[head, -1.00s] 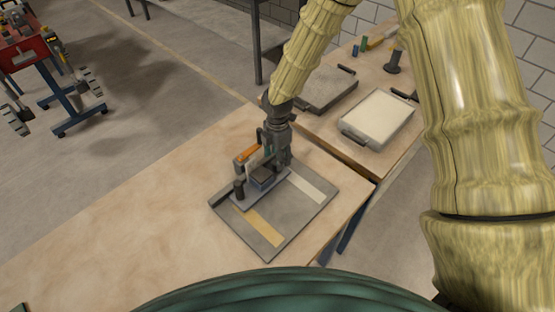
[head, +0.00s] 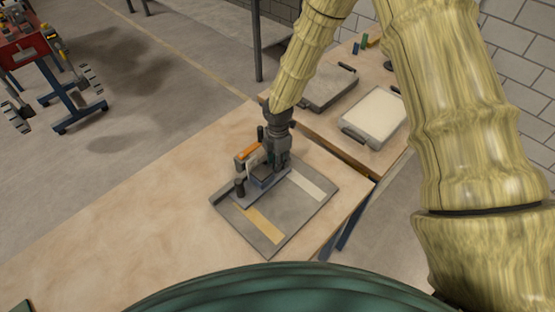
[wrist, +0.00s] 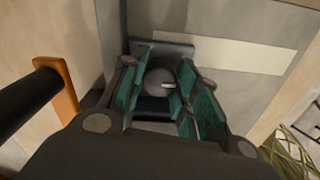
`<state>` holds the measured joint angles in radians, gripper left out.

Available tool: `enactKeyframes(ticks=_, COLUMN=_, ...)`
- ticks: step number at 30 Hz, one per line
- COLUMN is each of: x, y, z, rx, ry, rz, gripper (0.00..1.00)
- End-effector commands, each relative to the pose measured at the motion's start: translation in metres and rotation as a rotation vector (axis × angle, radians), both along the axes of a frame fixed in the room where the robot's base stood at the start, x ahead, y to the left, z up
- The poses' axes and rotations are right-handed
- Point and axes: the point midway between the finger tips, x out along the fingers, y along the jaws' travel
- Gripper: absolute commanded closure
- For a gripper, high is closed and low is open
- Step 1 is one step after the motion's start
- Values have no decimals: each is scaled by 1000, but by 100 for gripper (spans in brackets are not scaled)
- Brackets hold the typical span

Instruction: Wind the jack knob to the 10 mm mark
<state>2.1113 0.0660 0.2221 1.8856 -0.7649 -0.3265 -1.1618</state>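The jack knob (wrist: 160,78) is a dark round knob with a small pale mark. In the wrist view it sits between the teal-padded fingers of my gripper (wrist: 163,95). The right pad overlaps its edge; whether both pads press on it is unclear. In the head view my gripper (head: 272,158) points down over the small jack assembly on a blue-grey plate (head: 250,197). That plate stands on the flat grey bed (head: 285,218). The knob is hidden there by the gripper. I cannot make out the 10 mm mark or any scale reading.
An orange bracket with a black bar (wrist: 35,100) stands close left of my gripper; the orange part also shows in the head view (head: 247,153). A tan strip (head: 262,228) and a pale strip lie on the bed. A pale-filled tray (head: 376,117) stands behind. The tabletop at left is clear.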

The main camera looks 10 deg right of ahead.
Motion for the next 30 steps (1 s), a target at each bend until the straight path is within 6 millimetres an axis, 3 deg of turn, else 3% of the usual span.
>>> enactKeyframes(ticks=17, x=0, y=0, z=0, rx=0, ry=0, rz=-82, gripper=94)
enactKeyframes(ticks=30, x=0, y=0, z=-1, rx=-1, ry=-1, rz=-410, gripper=94)
